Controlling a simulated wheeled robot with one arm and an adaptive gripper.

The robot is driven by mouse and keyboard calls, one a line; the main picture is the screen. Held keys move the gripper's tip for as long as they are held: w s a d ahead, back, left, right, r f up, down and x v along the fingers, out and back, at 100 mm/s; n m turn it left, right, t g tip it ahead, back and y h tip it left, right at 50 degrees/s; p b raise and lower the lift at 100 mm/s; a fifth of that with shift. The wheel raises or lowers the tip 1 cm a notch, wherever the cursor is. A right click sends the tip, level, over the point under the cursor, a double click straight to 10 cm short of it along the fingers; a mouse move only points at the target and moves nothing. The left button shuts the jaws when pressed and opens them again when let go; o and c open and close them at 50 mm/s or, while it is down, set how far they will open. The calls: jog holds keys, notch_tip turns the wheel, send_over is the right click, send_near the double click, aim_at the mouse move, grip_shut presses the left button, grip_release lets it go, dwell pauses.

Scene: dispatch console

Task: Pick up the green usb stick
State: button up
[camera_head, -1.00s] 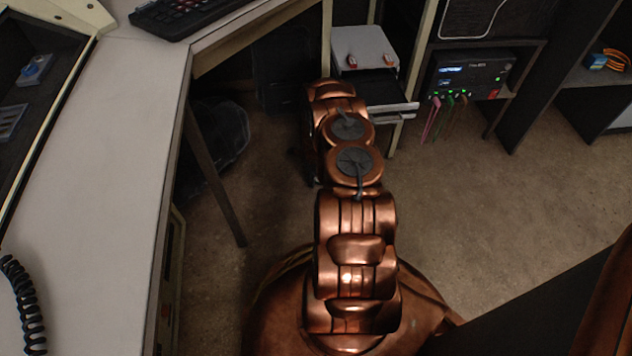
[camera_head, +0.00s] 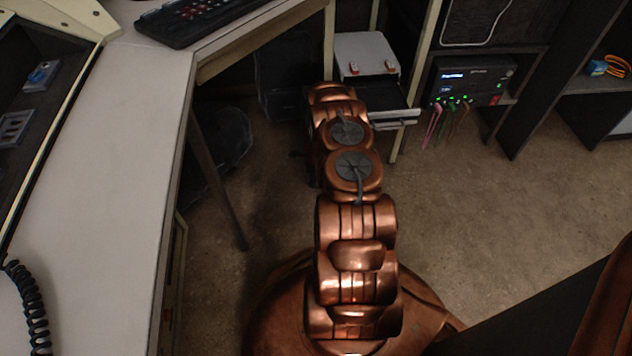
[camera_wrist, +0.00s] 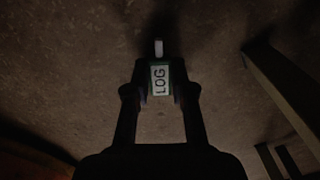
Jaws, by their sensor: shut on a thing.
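In the wrist view my gripper (camera_wrist: 160,88) is shut on a small usb stick (camera_wrist: 160,79). The stick has a pale label reading "LOG", a faintly green edge and a light metal plug pointing away from me. It is held between the fingertips, with brown floor behind it in the picture. The light is dim, so its colour is hard to judge. In the head view my gripper and the stick are hidden behind my copper arm.
A desk (camera_head: 130,120) with a keyboard (camera_head: 185,18) stands at the left. Beyond my arm is a pale cabinet top (camera_head: 366,52) with two small red-and-white items and an open drawer (camera_head: 398,118). A rack device (camera_head: 468,82) has hanging cables. Floor (camera_head: 480,210) at right is clear.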

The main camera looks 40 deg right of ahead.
notch_tip(320, 180, up, 3)
jog(key=shift+r+p, duration=0.1)
jog(key=shift+p, duration=0.65)
jog(key=s+a+p, duration=0.1)
jog(key=s+a, duration=0.1)
jog(key=s, duration=0.3)
jog(key=s+a+p, duration=0.2)
jog(key=s, duration=0.3)
jog(key=s+a+p, duration=0.1)
jog(key=s+a, duration=0.1)
jog(key=s, duration=0.3)
jog(key=shift+r+p, duration=0.35)
jog(key=shift+p, duration=0.05)
